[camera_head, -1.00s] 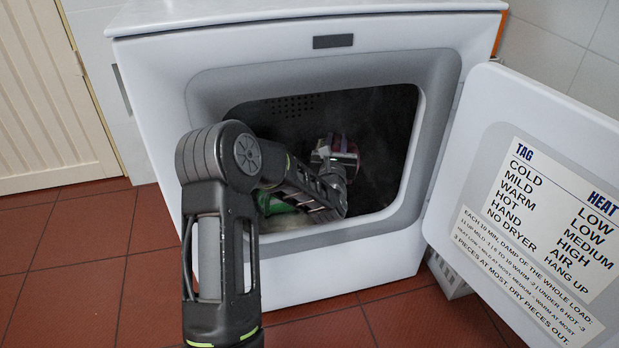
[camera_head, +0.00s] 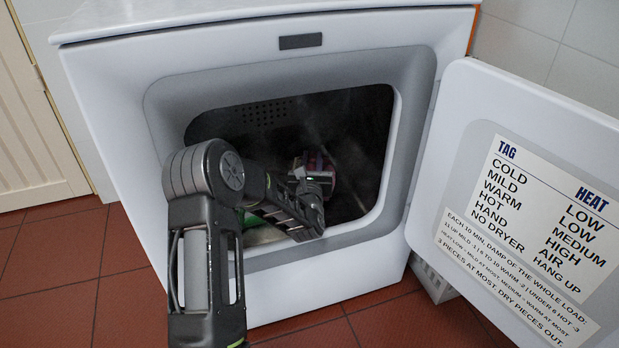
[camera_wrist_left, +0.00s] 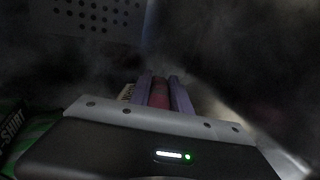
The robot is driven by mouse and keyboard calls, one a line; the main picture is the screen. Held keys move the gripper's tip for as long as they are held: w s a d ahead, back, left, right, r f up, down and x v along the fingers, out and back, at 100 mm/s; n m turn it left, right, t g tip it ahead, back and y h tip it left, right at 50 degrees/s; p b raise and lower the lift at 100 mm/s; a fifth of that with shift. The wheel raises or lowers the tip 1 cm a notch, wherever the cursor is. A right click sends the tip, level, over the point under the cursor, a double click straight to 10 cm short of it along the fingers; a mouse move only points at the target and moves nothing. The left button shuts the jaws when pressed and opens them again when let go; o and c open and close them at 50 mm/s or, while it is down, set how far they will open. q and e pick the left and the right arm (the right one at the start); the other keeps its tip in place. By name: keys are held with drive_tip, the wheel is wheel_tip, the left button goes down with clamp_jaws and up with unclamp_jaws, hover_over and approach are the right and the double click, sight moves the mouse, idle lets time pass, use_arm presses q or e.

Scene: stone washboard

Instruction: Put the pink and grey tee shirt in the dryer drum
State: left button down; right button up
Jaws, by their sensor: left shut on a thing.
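The dryer drum (camera_head: 360,130) is a dark cavity behind the open front of the white dryer. My left arm reaches through the opening, and my left gripper (camera_head: 316,162) is inside the drum, above its floor. In the left wrist view its purple fingers (camera_wrist_left: 160,88) are shut on a folded dark pink thing, which looks like the pink and grey tee shirt (camera_wrist_left: 159,95). No grey part of it can be made out. Most of it is hidden by the gripper and the dim light. My right gripper is not in view.
A green cloth thing (camera_head: 262,234) lies low in the drum; its printed label (camera_wrist_left: 12,132) reads "SHIRT" in part. The dryer door (camera_head: 450,165) stands open at the right, with a tag and heat chart (camera_head: 535,200). Perforated metal (camera_wrist_left: 95,15) forms the drum's back.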

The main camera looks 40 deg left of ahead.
use_arm(q)
drive_tip(key=shift+f+b, duration=0.85)
drive_tip(key=shift+f, duration=1.05)
drive_tip(key=shift+r, duration=0.1)
drive_tip(key=c, duration=1.7)
unclamp_jaws()
drive_tip(key=shift+f, duration=0.2)
drive_tip(key=o, duration=0.5)
drive_tip(key=shift+r, duration=0.15)
